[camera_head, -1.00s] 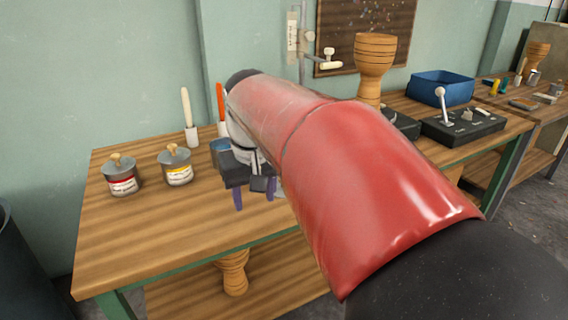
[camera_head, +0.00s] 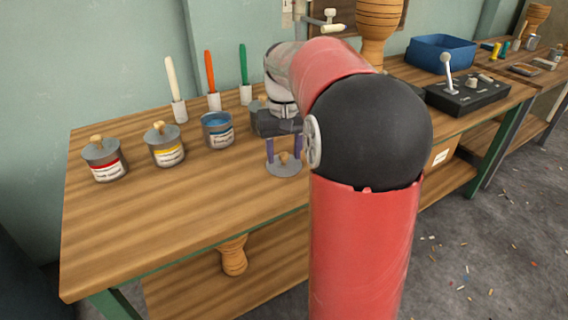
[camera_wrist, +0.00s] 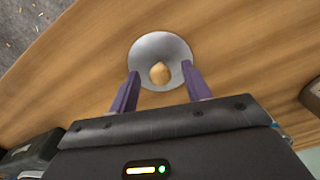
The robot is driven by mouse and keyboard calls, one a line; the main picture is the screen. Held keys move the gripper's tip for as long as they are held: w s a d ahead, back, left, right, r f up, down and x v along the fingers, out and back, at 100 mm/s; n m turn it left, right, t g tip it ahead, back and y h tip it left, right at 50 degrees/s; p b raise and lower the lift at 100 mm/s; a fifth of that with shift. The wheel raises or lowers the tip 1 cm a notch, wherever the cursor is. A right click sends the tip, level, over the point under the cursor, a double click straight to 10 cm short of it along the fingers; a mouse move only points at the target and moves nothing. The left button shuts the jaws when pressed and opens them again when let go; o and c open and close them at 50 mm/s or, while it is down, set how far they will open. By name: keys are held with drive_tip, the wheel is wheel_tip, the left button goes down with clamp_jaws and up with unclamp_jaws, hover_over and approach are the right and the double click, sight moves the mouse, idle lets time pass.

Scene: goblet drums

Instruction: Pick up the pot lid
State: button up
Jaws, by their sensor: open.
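The pot lid (camera_head: 284,167) is a round grey disc with a wooden knob, lying flat on the wooden table near its front edge. In the wrist view the lid (camera_wrist: 146,47) shows ahead of the fingers, with its tan knob between their lines. My gripper (camera_head: 285,157) is above the lid with its two purple fingers pointing down, one on each side of the knob. Whether the fingertips touch the lid cannot be told.
A lidless pot of blue paint (camera_head: 217,131) stands left of my gripper. Lidded pots with yellow (camera_head: 166,147) and red (camera_head: 105,161) labels stand further left. White, orange and green brushes stand behind. A black lever box (camera_head: 467,97) and blue bin (camera_head: 440,55) are at right.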

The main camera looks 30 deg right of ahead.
sight(283, 154)
drive_tip(key=shift+f, duration=0.35)
drive_tip(key=shift+c, duration=0.5)
clamp_jaws()
drive_tip(key=shift+r, duration=0.1)
wheel_tip(283, 154, up, 20)
drive_tip(key=p, duration=0.3)
drive_tip(key=shift+p, duration=0.3)
